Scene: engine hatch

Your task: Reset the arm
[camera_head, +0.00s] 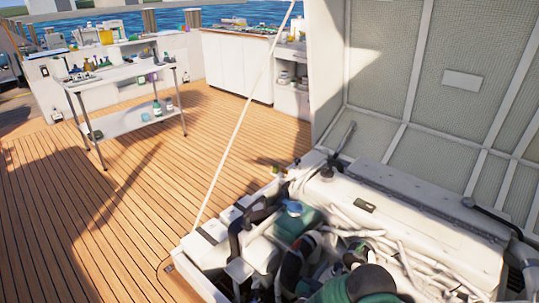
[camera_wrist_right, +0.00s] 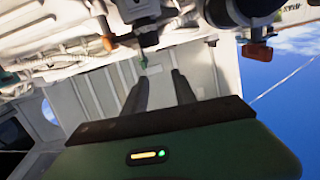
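My right gripper (camera_wrist_right: 159,76) shows in the right wrist view, with its two dark fingers apart and nothing between them. Its dark green body with a small lit indicator fills the bottom of that view. In the head view, dark and green parts at the lower right, over the engine, seem to belong to my right arm, but the fingers are hard to pick out among the engine parts. The engine (camera_head: 410,215) sits in the open hatch bay. My left gripper shows in neither view.
The raised hatch lid (camera_head: 440,90) stands behind the engine, with a thin white prop rod (camera_head: 245,110) left of it. A metal table (camera_head: 125,72) with bottles stands at the far left. White cabinets (camera_head: 237,65) line the back. The wooden deck (camera_head: 100,215) between is clear.

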